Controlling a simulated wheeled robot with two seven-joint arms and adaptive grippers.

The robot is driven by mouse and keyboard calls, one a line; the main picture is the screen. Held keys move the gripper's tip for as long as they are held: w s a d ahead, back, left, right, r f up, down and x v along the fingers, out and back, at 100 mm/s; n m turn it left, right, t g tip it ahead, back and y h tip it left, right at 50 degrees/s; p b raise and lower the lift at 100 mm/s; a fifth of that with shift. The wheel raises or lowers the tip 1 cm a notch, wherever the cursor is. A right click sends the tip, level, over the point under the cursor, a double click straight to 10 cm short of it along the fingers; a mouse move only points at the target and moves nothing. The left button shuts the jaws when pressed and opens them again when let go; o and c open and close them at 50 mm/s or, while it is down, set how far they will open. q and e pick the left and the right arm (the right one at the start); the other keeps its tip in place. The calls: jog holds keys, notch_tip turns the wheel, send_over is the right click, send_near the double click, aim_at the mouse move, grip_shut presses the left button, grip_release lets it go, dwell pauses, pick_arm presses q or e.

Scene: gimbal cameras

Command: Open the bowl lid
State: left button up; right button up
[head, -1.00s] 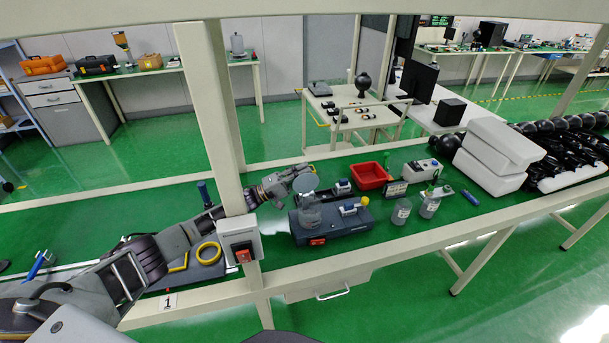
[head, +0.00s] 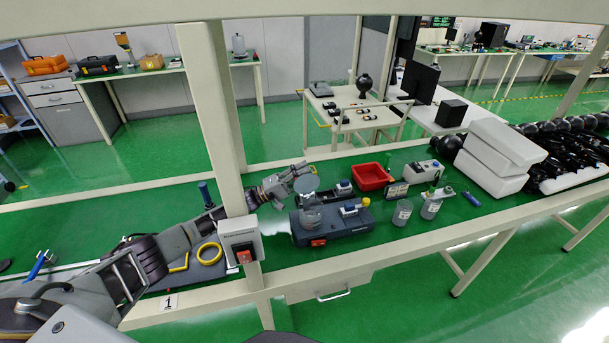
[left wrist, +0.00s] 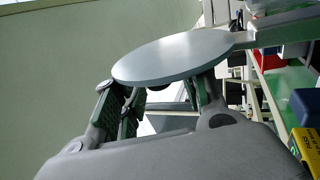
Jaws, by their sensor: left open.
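The bowl lid (head: 306,183) is a flat, round, grey disc. It stands raised and tilted above the clear bowl (head: 311,215), which sits on the left end of a dark grey machine (head: 350,230). My left gripper (head: 297,173) is open and sits just behind and left of the lid in the head view. In the left wrist view the lid (left wrist: 175,57) spreads across the open fingers (left wrist: 160,102), joined to a grey arm at its right. Whether the fingers touch the lid I cannot tell. My right gripper is not in view.
A red tray (head: 372,177), clear beakers (head: 402,212) and white foam boxes (head: 490,170) are to the right. A yellow ring (head: 210,253) lies at the left.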

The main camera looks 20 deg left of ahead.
pick_arm(q)
jog(key=v, duration=0.7)
jog(key=shift+s+a, duration=0.1)
jog(key=shift+a, duration=0.05)
dwell(0.7)
notch_tip(320, 180, up, 10)
jog(key=p, duration=1)
dwell(0.5)
